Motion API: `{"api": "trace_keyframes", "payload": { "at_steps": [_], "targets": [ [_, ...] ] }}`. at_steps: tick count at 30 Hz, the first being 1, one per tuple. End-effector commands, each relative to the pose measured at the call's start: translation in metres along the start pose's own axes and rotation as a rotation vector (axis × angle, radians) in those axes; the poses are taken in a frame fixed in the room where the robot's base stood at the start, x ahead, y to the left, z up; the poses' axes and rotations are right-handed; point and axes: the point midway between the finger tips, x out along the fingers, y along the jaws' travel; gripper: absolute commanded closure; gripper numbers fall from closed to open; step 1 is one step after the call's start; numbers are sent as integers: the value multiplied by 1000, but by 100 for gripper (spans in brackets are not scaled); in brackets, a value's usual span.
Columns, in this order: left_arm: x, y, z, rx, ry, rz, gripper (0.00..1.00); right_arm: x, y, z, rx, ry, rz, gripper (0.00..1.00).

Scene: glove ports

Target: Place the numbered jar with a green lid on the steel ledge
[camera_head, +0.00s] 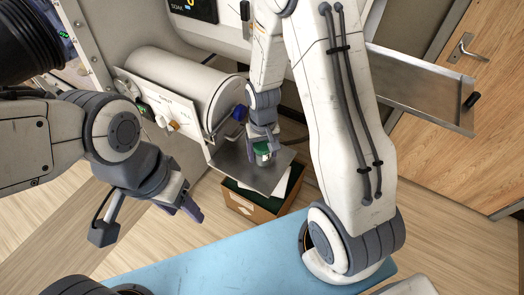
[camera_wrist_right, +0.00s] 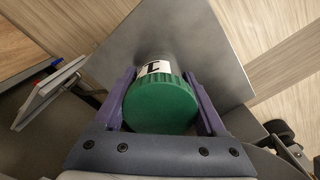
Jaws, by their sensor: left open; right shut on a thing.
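The jar with a green lid (camera_wrist_right: 160,104) is between the purple fingers of my right gripper (camera_wrist_right: 158,100); a white label with a dark mark, only partly visible, shows on its side. In the head view the jar (camera_head: 263,158) is small, under my right gripper (camera_head: 263,147), over the steel ledge (camera_head: 246,169). The ledge also fills the area behind the jar in the right wrist view (camera_wrist_right: 205,45). I cannot tell whether the jar's base touches the ledge. My left gripper (camera_head: 146,222) is open and empty at the lower left, away from the jar.
A cardboard box (camera_head: 243,204) is on the floor below the ledge. A blue surface (camera_head: 225,270) lies in front. A metal tray (camera_head: 420,92) juts out at the right.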

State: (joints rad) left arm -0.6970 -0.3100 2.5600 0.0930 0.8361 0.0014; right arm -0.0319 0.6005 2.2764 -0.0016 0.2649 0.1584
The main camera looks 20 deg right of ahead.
Motion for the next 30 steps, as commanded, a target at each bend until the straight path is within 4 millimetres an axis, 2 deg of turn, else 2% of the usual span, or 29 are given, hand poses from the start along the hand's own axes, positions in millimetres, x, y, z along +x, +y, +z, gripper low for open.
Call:
{"api": "trace_keyframes", "payload": {
  "at_steps": [7, 8, 9, 10, 17, 21, 26, 30],
  "targets": [
    [3, 0, 0, 0, 0, 0, 45, 4, -2, 0, -3, 1, 0, 85],
    [3, 0, 0, 0, 0, 0, 45, 4, -2, 0, -3, 1, 0, 23],
    [2, 0, 0, 0, 0, 0, 45, 3, -2, 0, -3, 1, 0, 7],
    [2, 0, 0, 0, 0, 0, 45, 3, -2, 0, -3, 1, 0, 0],
    [2, 0, 0, 0, 0, 0, 45, 2, -2, 0, -2, 1, 0, 0],
    [1, 0, 0, 0, 0, 0, 45, -5, -2, -1, -2, 4, -1, 0],
    [5, 0, 0, 0, 0, 0, 45, -29, -2, -2, -2, 8, -1, 0],
    [9, -1, 0, 0, 0, 0, 45, -60, -2, -2, -2, 10, -2, 0]
  ]
}}
